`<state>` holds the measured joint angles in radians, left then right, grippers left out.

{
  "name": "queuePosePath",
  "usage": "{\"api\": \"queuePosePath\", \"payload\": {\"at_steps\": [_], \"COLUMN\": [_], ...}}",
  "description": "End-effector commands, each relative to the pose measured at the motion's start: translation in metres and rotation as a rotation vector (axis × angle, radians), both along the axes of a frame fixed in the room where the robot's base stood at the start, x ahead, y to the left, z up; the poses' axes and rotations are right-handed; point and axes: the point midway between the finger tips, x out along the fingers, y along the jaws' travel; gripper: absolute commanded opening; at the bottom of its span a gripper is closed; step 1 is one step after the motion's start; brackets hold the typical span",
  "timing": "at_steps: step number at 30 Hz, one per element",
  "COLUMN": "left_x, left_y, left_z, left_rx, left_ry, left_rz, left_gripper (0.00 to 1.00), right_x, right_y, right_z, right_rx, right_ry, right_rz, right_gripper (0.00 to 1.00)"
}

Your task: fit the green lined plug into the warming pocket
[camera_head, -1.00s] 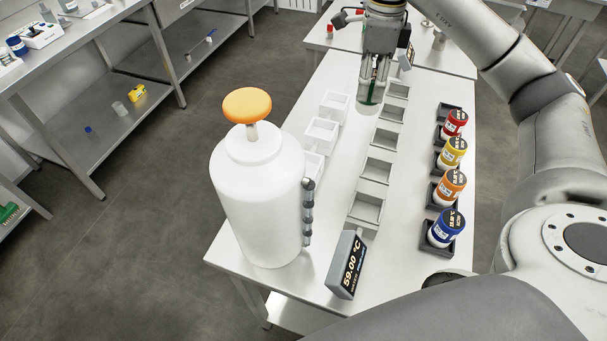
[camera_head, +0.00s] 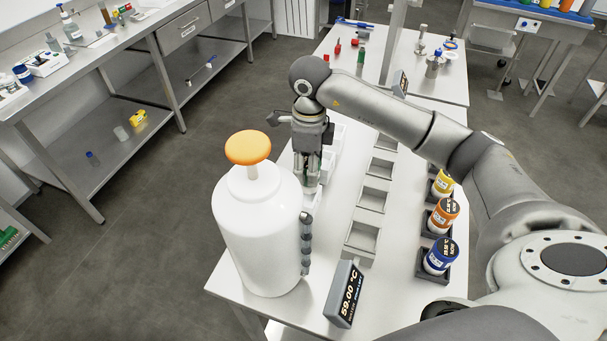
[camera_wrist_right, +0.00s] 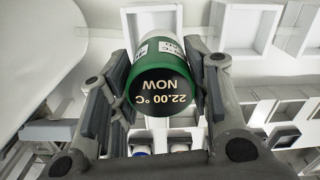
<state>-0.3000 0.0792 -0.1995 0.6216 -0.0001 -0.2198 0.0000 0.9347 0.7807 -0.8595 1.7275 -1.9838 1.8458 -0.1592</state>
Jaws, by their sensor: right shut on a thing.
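The green lined plug (camera_wrist_right: 165,62) shows in the right wrist view as a short cylinder with a green band and a dark face reading "22.00 °C NOW". It lies between both fingers of my right gripper (camera_head: 311,183), which is shut on it. In the head view the gripper points down just behind the white tank (camera_head: 255,240), over a row of white open boxes (camera_head: 329,165), partly hiding them. I cannot tell which opening is the warming pocket. The plug is held above the boxes. My left gripper is not in view.
The tank has an orange knob (camera_head: 248,148) and stands close to the gripper. Empty grey trays (camera_head: 362,239) run down the table. Yellow, orange and blue jars (camera_head: 440,256) sit in dark holders at the right. A display (camera_head: 344,294) reads 59.00 °C.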

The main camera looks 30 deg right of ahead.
Motion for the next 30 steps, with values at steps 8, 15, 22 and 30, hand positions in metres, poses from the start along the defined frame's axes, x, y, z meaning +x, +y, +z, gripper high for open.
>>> {"api": "queuePosePath", "payload": {"at_steps": [8,15,22,30], "left_x": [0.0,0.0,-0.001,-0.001], "left_y": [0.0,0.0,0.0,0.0], "left_z": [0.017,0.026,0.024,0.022], "left_rx": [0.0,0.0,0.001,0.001], "left_ry": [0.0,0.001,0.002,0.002], "left_rz": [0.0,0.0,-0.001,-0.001], "left_gripper": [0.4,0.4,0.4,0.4], "right_x": [0.0,0.001,0.002,0.001], "right_y": [0.013,0.012,0.012,0.012], "right_z": [-0.021,-0.044,-0.045,-0.048], "right_rx": [0.0,-0.001,0.0,0.0], "right_ry": [0.005,-0.001,-0.001,0.0], "right_rz": [-0.001,0.0,0.001,0.001], "right_gripper": [0.15,0.15,0.15,0.64]}}
